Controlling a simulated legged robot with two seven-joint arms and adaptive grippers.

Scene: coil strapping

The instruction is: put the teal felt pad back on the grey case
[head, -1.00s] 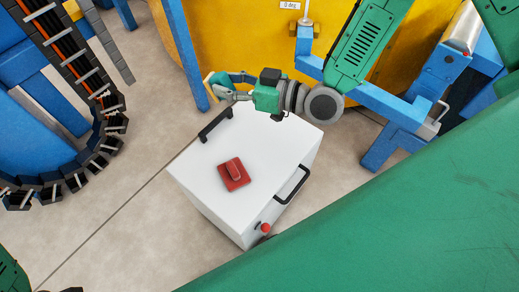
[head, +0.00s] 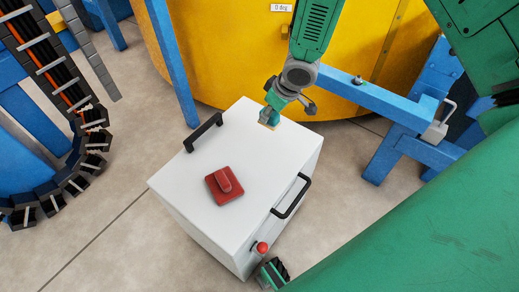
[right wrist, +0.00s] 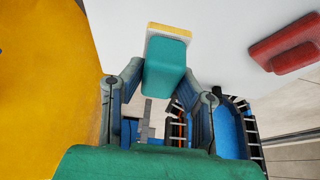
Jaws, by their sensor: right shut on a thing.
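The grey case (head: 250,140) is a pale, nearly white box with black handles, standing on the floor in the middle of the head view. My right gripper (head: 269,116) points down at the far part of its top. It is shut on the teal felt pad (right wrist: 165,68), a teal block with a yellow and white end, held between the fingers in the right wrist view. In the head view only a small tan end of the pad shows. I cannot tell whether it touches the case top.
A red block with a raised grip (head: 224,185) lies on the case top. A red knob (head: 262,247) is on its side. A yellow drum (head: 220,60) and a blue frame (head: 380,95) stand behind. A black cable chain (head: 90,130) hangs at left. The case top's front is clear.

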